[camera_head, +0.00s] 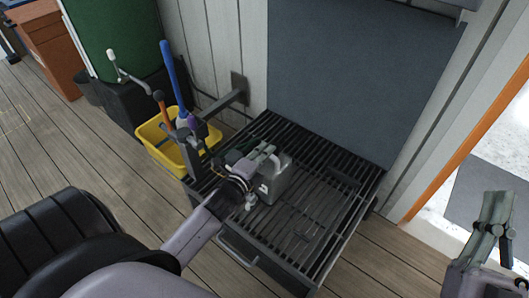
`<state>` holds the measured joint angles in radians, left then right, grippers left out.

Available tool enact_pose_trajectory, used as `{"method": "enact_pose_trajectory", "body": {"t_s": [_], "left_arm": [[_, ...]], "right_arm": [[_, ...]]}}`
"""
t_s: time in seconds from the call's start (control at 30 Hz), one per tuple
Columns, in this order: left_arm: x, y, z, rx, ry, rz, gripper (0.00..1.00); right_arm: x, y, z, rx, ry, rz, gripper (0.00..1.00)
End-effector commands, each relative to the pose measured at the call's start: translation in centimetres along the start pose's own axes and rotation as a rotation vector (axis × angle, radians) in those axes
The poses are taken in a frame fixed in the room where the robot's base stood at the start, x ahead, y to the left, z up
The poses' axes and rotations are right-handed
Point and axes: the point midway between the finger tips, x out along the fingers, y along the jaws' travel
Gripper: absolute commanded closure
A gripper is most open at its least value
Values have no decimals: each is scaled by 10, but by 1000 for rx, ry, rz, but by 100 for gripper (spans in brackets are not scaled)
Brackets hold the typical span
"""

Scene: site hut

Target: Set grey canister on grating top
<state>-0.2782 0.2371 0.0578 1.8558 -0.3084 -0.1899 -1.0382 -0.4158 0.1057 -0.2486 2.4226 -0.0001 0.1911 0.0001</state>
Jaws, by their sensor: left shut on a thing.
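The grey canister (277,184) is upright over the dark slatted grating top (318,222), near its middle-left part. My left gripper (264,160) is shut on the upper part of the canister, and my arm and gripper hide its left side. I cannot tell whether the canister's base touches the slats or hangs just above them. My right gripper (497,212) is at the right edge of the view, away from the grating and pointing up. I cannot tell whether its fingers are apart.
A yellow bucket (158,146) with long-handled brushes stands left of the grating. A metal post with a bracket (228,98) rises at its left back. A grey panel (355,75) covers the wall behind.

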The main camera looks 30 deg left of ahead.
Motion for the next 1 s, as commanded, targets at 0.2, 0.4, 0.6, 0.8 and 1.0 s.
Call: {"method": "enact_pose_trajectory", "body": {"t_s": [0.2, 0.4, 0.6, 0.8, 1.0], "left_arm": [[0, 0, 0, 0, 0, 1, 75], [0, 0, 0, 0, 0, 1, 67], [-1, 0, 0, 0, 0, 1, 67], [-17, 0, 0, -2, 1, 3, 67], [-55, -1, 0, -2, -1, 5, 67]], "right_arm": [[0, 0, 0, 0, -2, 0, 100], [0, 0, 1, 0, -3, 0, 100], [0, 0, 1, 0, -4, 0, 100], [0, 2, 17, -4, -103, 5, 100], [-9, 8, 54, -13, -325, 16, 100]]}}
